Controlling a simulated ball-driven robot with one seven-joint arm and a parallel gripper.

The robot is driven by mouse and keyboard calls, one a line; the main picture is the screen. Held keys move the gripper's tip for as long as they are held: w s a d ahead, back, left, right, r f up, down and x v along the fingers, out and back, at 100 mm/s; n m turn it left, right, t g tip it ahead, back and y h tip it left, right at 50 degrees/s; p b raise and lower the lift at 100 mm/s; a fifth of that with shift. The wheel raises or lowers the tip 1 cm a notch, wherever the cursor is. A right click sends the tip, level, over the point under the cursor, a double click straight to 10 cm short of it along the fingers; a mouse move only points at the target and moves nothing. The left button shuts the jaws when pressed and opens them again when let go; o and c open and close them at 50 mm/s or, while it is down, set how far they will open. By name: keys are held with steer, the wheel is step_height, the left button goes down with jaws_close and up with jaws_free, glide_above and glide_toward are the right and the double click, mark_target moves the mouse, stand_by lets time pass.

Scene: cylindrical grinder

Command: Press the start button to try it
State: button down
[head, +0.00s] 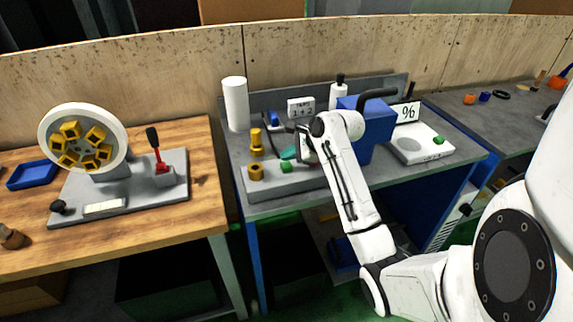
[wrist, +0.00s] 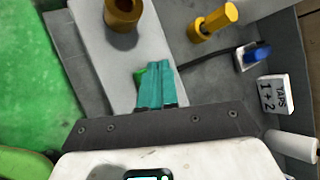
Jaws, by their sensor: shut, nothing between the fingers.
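A small green button (head: 286,167) sits on the grey machine base (head: 300,181) on the middle bench, right of a brass ring (head: 256,172). In the wrist view the button (wrist: 139,76) shows only partly, behind the teal fingers. Whether the fingertips touch the button cannot be told. The brass ring (wrist: 123,13) lies beyond the fingertips.
A yellow-brass post (head: 256,142), a white cylinder (head: 235,104) and a small sign (head: 301,107) stand near the gripper. A blue housing (head: 370,122) is to the right. Further right, a white device (head: 420,147) carries another green piece (head: 438,140).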

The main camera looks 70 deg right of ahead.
mark_target(289, 166)
steer(key=shift+f+p, duration=0.15)
steer(key=shift+p, duration=0.25)
steer(key=shift+f, duration=0.25)
steer(key=shift+f, duration=0.6)
stand_by(0.8)
steer(key=shift+r+p, duration=0.2)
steer(key=shift+p, duration=0.15)
steer(key=shift+r+p, duration=0.85)
steer(key=shift+p, duration=0.35)
step_height(289, 166, up, 5)
steer(key=p, duration=0.5)
steer(key=shift+p, duration=0.4)
